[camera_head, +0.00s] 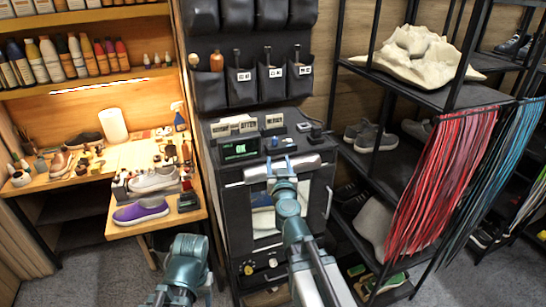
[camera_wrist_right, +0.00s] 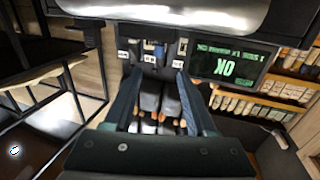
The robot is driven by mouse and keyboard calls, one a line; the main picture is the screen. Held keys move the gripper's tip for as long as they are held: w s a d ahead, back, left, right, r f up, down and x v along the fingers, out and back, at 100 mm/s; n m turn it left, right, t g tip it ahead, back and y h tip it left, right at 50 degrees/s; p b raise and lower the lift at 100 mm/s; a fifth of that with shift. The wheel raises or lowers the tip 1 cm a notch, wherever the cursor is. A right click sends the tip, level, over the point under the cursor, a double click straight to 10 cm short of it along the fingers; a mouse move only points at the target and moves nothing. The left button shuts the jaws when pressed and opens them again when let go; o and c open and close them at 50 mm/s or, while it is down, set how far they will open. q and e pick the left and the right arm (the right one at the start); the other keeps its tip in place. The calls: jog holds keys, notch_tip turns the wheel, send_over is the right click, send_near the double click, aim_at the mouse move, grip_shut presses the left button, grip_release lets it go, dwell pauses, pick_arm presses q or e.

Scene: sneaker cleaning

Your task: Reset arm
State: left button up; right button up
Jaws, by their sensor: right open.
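My right arm reaches up from the bottom of the head view to the front of a black machine (camera_head: 250,232) with a window. My right gripper (camera_head: 280,164) is by the machine's upper front, below its lit "OK" display (camera_head: 241,149). In the right wrist view, which is turned upside down, the right gripper's two dark blue fingers (camera_wrist_right: 158,76) are spread apart. Nothing shows held between them; the pouches seen between them are in the background. My left arm shows only as a teal joint and link at the bottom; its gripper is out of view.
A purple sneaker (camera_head: 141,214) and a white sneaker (camera_head: 153,179) are on the small wooden stand at left. A bottle shelf (camera_head: 85,85) is behind. Dark pouches (camera_head: 243,88) hang above the machine. At right, a black rack (camera_head: 435,97) holds shoes and red and blue laces.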

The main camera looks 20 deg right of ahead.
jog(key=shift+s, duration=0.4)
